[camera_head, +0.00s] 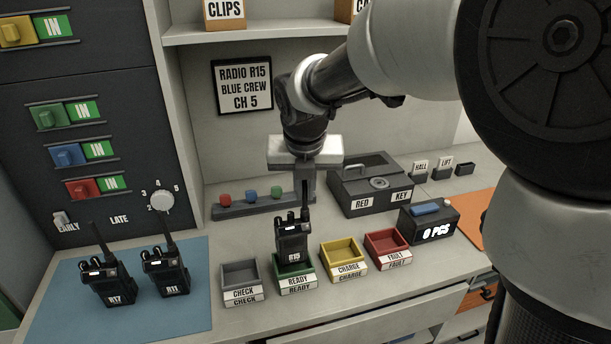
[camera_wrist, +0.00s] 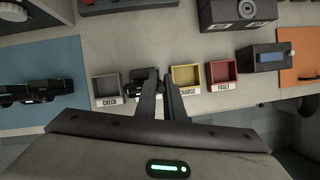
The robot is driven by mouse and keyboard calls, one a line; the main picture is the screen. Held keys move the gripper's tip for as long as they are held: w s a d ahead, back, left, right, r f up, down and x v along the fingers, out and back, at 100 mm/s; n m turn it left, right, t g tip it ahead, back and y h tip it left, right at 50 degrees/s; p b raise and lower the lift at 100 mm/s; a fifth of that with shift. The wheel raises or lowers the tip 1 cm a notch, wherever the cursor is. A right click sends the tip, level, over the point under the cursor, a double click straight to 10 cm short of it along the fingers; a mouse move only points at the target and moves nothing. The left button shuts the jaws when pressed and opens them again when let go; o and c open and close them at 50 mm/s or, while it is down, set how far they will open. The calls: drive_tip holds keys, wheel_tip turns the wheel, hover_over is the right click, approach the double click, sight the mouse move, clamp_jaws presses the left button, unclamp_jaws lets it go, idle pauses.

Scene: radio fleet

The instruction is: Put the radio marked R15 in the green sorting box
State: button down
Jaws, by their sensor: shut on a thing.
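The black radio marked R15 (camera_head: 292,243) is upright at the green sorting box (camera_head: 297,285), labelled READY. Its lower end appears within the box rim; whether it touches the floor of the box is hidden. My gripper (camera_head: 305,197) points down from above and is shut on the upper part of the radio, near its antenna. In the wrist view the fingers of my gripper (camera_wrist: 161,90) partly cover the radio and the green box.
A grey CHECK box (camera_head: 241,275) is to the left, yellow CHARGE (camera_head: 343,258) and red FAULT (camera_head: 387,246) boxes to the right. Radios R17 (camera_head: 110,281) and R11 (camera_head: 165,268) stand on a blue mat (camera_head: 60,325). A dark key box (camera_head: 368,184) is behind.

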sight(305, 200)
drive_tip(key=shift+f, duration=1.85)
drive_tip(key=c, duration=1.9)
unclamp_jaws()
drive_tip(key=shift+o, duration=0.2)
